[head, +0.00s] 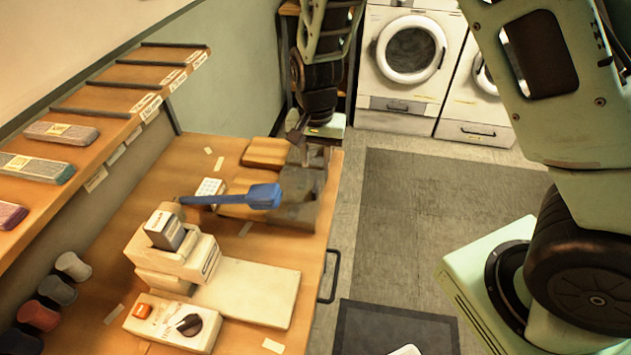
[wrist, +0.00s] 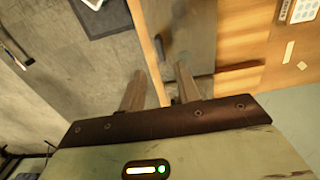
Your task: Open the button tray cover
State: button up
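A dark grey box-like thing (head: 293,214) at the right edge of the wooden bench may be the button tray with its cover; I cannot tell whether it is open. In the wrist view a flat grey-brown panel (wrist: 190,35) lies beyond my fingers, with a small upright piece (wrist: 159,45) at its edge. My gripper (head: 308,154) is over the far right corner of the bench, close to the grey thing. In the wrist view its two fingers (wrist: 161,88) are apart with nothing clearly held between them; contact with the panel cannot be told.
A shelf (head: 90,135) lines the left. A bench handle (head: 331,277) juts out.

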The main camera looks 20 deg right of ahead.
aim_at(316, 186)
notch_tip(316, 186, down, 9)
jog(key=shift+r+p, duration=0.2)
jog(key=shift+p, duration=0.15)
grip_shut()
